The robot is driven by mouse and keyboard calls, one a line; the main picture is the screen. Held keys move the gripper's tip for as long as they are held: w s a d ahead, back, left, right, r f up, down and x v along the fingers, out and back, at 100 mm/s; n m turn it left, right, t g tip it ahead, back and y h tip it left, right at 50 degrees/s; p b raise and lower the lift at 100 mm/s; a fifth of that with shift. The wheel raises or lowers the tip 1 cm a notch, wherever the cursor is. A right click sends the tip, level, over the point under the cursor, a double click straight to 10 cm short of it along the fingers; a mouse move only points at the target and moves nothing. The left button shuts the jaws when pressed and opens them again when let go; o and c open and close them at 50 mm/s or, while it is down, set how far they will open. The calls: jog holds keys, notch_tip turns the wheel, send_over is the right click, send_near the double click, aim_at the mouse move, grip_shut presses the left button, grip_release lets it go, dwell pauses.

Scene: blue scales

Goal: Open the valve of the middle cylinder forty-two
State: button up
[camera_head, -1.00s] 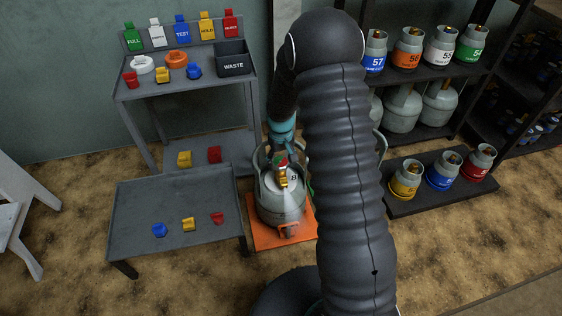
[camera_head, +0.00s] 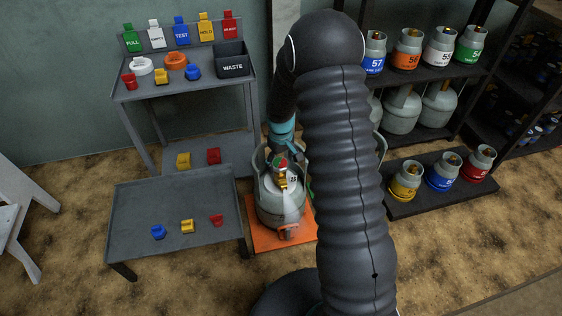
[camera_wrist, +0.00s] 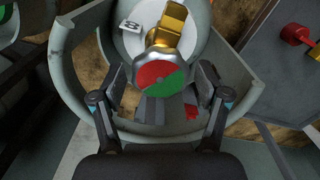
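A grey gas cylinder (camera_head: 279,207) with an open collar stands on an orange base in the head view. On its top is a brass valve (camera_wrist: 170,28) with a round red and green knob (camera_wrist: 158,78); the knob also shows in the head view (camera_head: 280,162). A small white number tag (camera_wrist: 130,25) beside the valve is not clearly readable. My gripper (camera_wrist: 162,82) is inside the collar (camera_wrist: 68,88), with its fingers apart on either side of the knob. Gaps show between fingers and knob. My arm hides part of the cylinder's right side in the head view.
A low grey table (camera_head: 175,203) with small coloured pieces stands left of the cylinder. Behind it is a grey stand with tags and a waste bin (camera_head: 232,60). Black shelves with numbered cylinders are at the right; several small cylinders stand on a low black platform (camera_head: 425,200).

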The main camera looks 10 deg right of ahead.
aim_at(281, 164)
jog(key=shift+o, duration=0.2)
notch_tip(281, 164, up, 12)
dwell(0.7)
dwell(0.4)
